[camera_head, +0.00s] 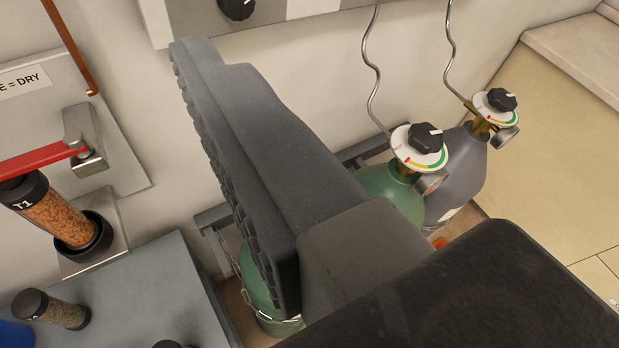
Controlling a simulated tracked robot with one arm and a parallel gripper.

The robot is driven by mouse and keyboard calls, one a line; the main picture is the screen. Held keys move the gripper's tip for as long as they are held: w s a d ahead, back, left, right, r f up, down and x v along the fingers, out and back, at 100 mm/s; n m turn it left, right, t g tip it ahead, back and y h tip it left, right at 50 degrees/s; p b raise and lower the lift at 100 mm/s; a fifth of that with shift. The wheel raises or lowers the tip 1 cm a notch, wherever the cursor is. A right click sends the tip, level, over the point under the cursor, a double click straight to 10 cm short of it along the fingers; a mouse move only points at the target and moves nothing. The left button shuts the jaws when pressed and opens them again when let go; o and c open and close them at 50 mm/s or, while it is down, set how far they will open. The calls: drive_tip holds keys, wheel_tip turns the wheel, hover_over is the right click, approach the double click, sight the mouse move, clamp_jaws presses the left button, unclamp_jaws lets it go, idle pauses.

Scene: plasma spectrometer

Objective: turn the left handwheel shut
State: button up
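The left handwheel (425,138) is a black knob with a white mark at its right side. It sits on a white dial (405,152) with red, yellow and green on its rim, on top of a green gas cylinder (385,184). The right handwheel (501,99) is a similar black knob above a grey cylinder (466,165). My gripper (195,55) is dark grey and reaches to the upper left, with a toothed pad along its left side. It is apart from the left handwheel in the picture. Its opening is hidden from this angle.
Curly metal pipes (373,70) rise from both cylinders. A beige cabinet (550,150) stands at the right.

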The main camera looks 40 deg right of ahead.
drive_tip(key=w+d+t+h+p, duration=0.1)
drive_tip(key=w+d+h+p, duration=0.1)
drive_tip(key=w+d, duration=0.45)
drive_tip(key=w+d+t+h+p, duration=0.1)
drive_tip(key=w+d+h+p, duration=0.2)
drive_tip(key=d, duration=0.7)
drive_tip(key=w+d+f+n+y+p, duration=0.2)
drive_tip(key=w+d+f+n, duration=0.2)
drive_tip(key=w+d+f, duration=0.3)
drive_tip(key=s+d+f+n+g+y+p, duration=0.1)
drive_tip(key=s+d+f+n+y+p, duration=0.2)
drive_tip(key=f, duration=0.4)
drive_tip(key=s+d+f+n+y+p, duration=0.1)
drive_tip(key=s+f+y, duration=0.1)
drive_tip(key=f+y, duration=0.4)
drive_tip(key=s+a+f+g+y+p, duration=0.3)
drive_tip(key=s+f+y, duration=0.3)
drive_tip(key=s+f, duration=0.45)
drive_tip(key=shift+s+a+r+b+x, duration=0.15)
drive_tip(key=shift+r+b+x, duration=0.3)
drive_tip(key=shift+x, duration=1.65)
drive_tip(key=shift+s+a+r+b+x, duration=0.2)
drive_tip(key=shift+b+x, duration=0.4)
drive_tip(key=shift+x, duration=1.5)
drive_tip(key=shift+w+a+r+b+x, duration=0.1)
drive_tip(key=shift+r+b+x, duration=0.35)
drive_tip(key=shift+x, duration=1.65)
drive_tip(key=shift+s, duration=0.1)
drive_tip(key=shift+c, duration=0.3)
